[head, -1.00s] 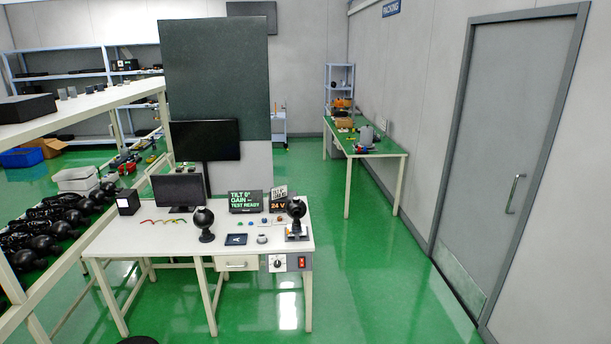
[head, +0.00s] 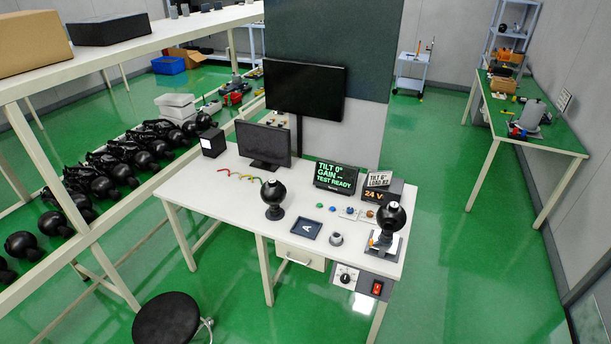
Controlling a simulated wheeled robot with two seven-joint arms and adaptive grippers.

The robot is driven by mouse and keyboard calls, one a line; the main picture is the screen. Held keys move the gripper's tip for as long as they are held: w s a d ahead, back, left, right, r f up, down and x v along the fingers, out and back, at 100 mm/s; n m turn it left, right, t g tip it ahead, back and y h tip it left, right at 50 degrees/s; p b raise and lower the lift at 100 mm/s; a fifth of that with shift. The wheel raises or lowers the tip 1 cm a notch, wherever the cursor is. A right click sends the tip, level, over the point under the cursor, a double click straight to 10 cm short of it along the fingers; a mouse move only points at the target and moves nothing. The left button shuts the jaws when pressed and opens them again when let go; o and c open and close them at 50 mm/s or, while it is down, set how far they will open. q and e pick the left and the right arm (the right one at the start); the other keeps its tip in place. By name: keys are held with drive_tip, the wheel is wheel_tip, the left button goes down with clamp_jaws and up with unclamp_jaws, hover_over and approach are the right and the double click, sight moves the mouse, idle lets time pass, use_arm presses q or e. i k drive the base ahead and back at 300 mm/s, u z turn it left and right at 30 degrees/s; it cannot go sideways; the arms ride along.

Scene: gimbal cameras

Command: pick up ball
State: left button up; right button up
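Two black ball-shaped gimbal cameras stand on the white workbench (head: 200,189). The left ball camera (head: 273,191) sits upright on a black stand near the bench's front edge. The right ball camera (head: 391,215) sits on a small mount with an orange part and a pale base plate, near the bench's right end. I cannot tell which one the task calls the ball. Neither of my grippers shows in the head view.
A dark tray marked A (head: 305,229), a grey knob (head: 336,239), a green-text display (head: 336,177) and a monitor (head: 263,143) share the bench. A black stool (head: 167,318) stands before it. Shelving with several black cameras (head: 105,172) is at left. Green floor is open at right.

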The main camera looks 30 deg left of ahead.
sight(272, 192)
drive_tip(key=i, duration=1.55)
drive_tip(key=u, duration=1.5)
